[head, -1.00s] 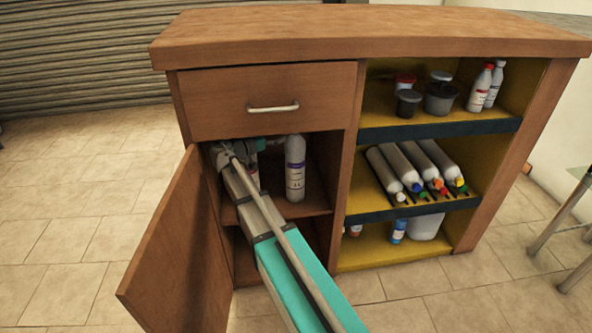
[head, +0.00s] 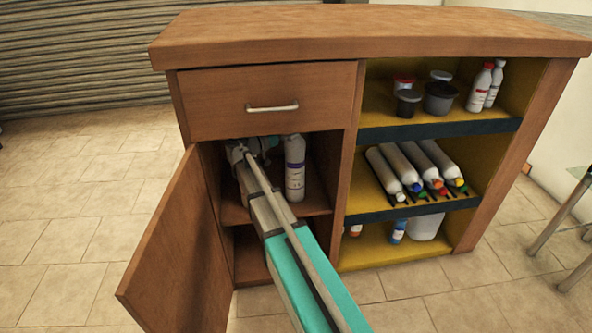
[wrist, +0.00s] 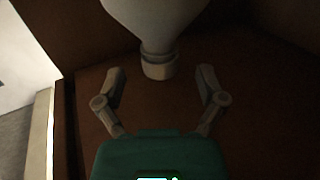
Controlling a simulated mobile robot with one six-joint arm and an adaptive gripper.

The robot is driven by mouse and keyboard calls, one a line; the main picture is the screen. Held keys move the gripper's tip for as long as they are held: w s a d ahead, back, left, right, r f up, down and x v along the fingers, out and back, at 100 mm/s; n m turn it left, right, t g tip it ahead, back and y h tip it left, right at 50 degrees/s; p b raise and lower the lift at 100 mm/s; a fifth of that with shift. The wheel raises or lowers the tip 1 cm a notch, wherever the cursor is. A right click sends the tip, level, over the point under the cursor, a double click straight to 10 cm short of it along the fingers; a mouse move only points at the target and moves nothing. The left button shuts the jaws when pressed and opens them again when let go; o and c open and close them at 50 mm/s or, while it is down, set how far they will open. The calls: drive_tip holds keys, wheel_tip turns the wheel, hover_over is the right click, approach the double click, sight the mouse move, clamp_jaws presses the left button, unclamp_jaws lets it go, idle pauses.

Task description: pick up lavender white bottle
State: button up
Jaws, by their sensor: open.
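A white bottle with a purple-marked label (head: 295,172) stands upright on the upper shelf inside the open cabinet. My gripper (wrist: 160,70) is inside the cabinet, just left of this bottle in the head view, its fingers mostly hidden there. In the wrist view the two fingers are spread wide. A white bottle (wrist: 157,18), apparently the same one, shows at the top centre there, narrowing to its cap between the fingertips. Neither finger visibly touches it. Its label is not visible in the wrist view.
The open cabinet door (head: 183,255) is left of my arm. A drawer (head: 270,97) is closed above the opening. The right-hand shelves hold tubs (head: 439,98), small bottles (head: 480,88) and several lying white bottles (head: 408,165). The cabinet interior is tight around my arm.

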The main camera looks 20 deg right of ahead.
drive_tip(key=shift+w+d, duration=0.25)
drive_tip(key=shift+d, duration=1.05)
clamp_jaws()
